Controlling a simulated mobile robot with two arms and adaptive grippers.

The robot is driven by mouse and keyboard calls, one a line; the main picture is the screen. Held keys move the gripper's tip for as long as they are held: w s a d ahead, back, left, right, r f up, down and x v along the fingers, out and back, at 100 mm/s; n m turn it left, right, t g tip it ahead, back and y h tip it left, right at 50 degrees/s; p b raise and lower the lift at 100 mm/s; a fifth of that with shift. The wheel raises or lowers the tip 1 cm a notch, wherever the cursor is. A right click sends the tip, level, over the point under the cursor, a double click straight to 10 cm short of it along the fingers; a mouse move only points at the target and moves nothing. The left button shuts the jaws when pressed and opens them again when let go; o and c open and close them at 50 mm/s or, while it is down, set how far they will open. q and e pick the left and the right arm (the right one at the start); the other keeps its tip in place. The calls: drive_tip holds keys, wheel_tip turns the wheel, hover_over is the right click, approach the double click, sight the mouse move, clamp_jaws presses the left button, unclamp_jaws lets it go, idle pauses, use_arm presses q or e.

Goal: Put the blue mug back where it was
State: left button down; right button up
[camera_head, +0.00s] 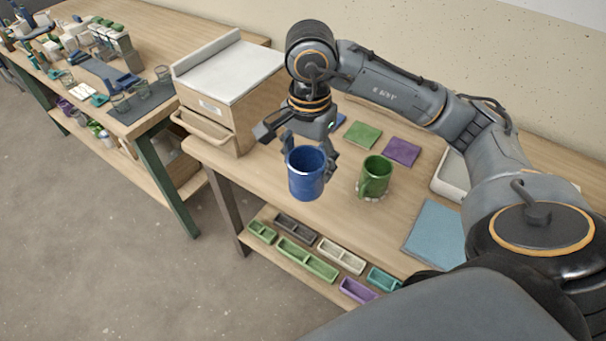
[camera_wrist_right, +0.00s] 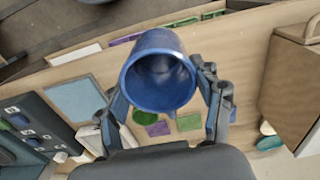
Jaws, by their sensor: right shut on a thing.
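The blue mug (camera_head: 306,174) is held in my right gripper (camera_head: 310,150), above the front edge of the table in the head view. Its open mouth shows between the fingers in the right wrist view (camera_wrist_right: 158,84). My right gripper is shut on the mug. A green mug (camera_head: 375,178) stands on a pale round coaster to the right. A green square (camera_head: 362,135) and a purple square (camera_head: 401,152) lie flat behind the mugs. Part of another blue thing behind the gripper is mostly hidden. My left gripper is not in view.
A wooden drawer box (camera_head: 228,95) stands left of the gripper. A light blue mat (camera_head: 436,232) and a white tray (camera_head: 452,177) lie on the right. Several small bins (camera_head: 306,258) sit on the shelf below. A second bench (camera_head: 140,20) is at the left.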

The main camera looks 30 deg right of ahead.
drive_tip(key=w+d+f+p, duration=0.1)
drive_tip(key=w+d+f, duration=0.1)
drive_tip(key=w+f, duration=0.2)
drive_tip(key=w+d+f+p, duration=0.1)
drive_tip(key=w+d+f, duration=0.2)
drive_tip(key=f, duration=0.1)
drive_tip(key=w+d+f+p, duration=0.1)
drive_tip(key=w+d+f, duration=0.1)
drive_tip(key=w+f, duration=0.2)
drive_tip(key=shift+w+d+f+p, duration=0.2)
drive_tip(key=shift+w+d+p, duration=0.05)
drive_tip(key=shift+w+p, duration=0.1)
drive_tip(key=shift+f, duration=0.2)
drive_tip(key=shift+f, duration=0.1)
drive_tip(key=shift+f+b, duration=0.2)
drive_tip(key=shift+b, duration=0.1)
drive_tip(key=o, duration=1.5)
drive_tip(key=shift+o, duration=0.2)
drive_tip(key=shift+r, duration=0.1)
